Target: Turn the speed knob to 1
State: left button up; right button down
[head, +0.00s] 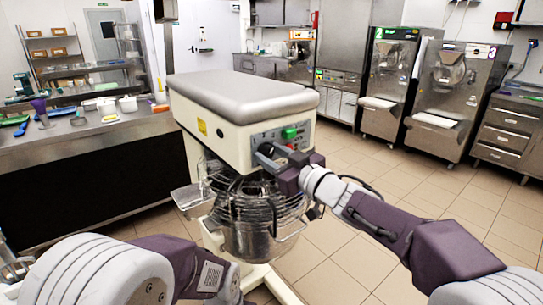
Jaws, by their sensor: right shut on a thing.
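A cream planetary mixer (215,120) with a grey top stands in front of me. Its control panel (292,128), with a green switch (289,133), is on the side facing right. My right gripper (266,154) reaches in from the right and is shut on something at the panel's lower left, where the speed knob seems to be. The gripper hides the knob and its markings, so I cannot read its setting. The steel bowl (247,236) with its wire guard (232,203) sits below. My left arm is low at the left, its gripper not showing.
A steel counter (75,140) with tubs, trays and utensils runs along the left. Batch freezers (387,90) numbered 2 and 3 stand at the back right beside a drawer unit (507,130). The tiled floor (345,235) between is clear.

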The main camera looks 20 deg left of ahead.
jog(key=n, duration=0.4)
jog(key=shift+b, duration=0.3)
jog(key=n+b, duration=0.1)
jog(key=n, duration=0.3)
jog(key=n+b, duration=0.1)
jog(key=n, duration=0.2)
jog(key=shift+n, duration=0.3)
jog(key=shift+n+b, duration=0.65)
jog(key=shift+n, duration=1.35)
jog(key=c, duration=1)
grip_release()
jog(key=shift+c, duration=0.2)
jog(key=shift+d, duration=0.1)
